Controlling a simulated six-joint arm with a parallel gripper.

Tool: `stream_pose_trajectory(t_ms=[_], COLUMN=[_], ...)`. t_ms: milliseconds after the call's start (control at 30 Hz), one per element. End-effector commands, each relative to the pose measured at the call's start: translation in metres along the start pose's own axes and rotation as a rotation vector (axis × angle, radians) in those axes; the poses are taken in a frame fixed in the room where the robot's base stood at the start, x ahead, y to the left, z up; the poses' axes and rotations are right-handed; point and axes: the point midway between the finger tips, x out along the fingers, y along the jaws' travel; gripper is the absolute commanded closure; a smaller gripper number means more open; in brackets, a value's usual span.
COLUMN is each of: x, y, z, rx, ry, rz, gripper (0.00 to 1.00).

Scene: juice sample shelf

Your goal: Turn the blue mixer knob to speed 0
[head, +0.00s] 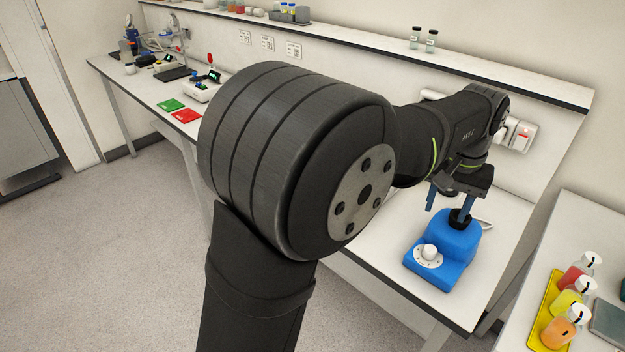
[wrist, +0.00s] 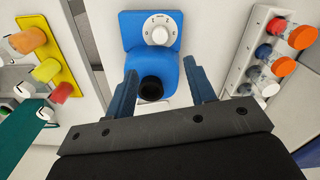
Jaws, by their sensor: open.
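The blue mixer (head: 452,247) stands on the white bench at the right of the head view, and in the wrist view (wrist: 183,48) at top centre. Its white knob (head: 430,252) sits on a pale dial with marks on the mixer's front; it also shows in the wrist view (wrist: 159,35). The setting of the knob is too small to read. A black round cup (wrist: 151,89) is on the mixer's rear part. My gripper (wrist: 162,78) has two blue fingers, spread apart and empty, above the mixer's cup end. The knob lies beyond the fingertips, apart from them.
A yellow tray (head: 551,301) with several juice bottles is on the bench at right. In the wrist view, a white rack (wrist: 247,50) with capped bottles stands close to the mixer. A shelf (head: 480,65) runs along the wall behind my arm. Green (head: 171,105) and red mats lie far left.

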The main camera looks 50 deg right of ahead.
Motion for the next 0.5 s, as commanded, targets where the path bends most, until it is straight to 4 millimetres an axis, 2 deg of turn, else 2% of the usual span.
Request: stream_pose_trajectory(t_ms=[100,267,500], x=[-0.025,-0.056,-0.065], y=[0.0,0.0,-0.001], z=[-0.001,0.0,-0.001], rx=[0.0,0.006,0.249], ry=[0.004,0.002,-0.002], rz=[0.001,0.001,0.002], gripper=[0.5,0.5,0.5])
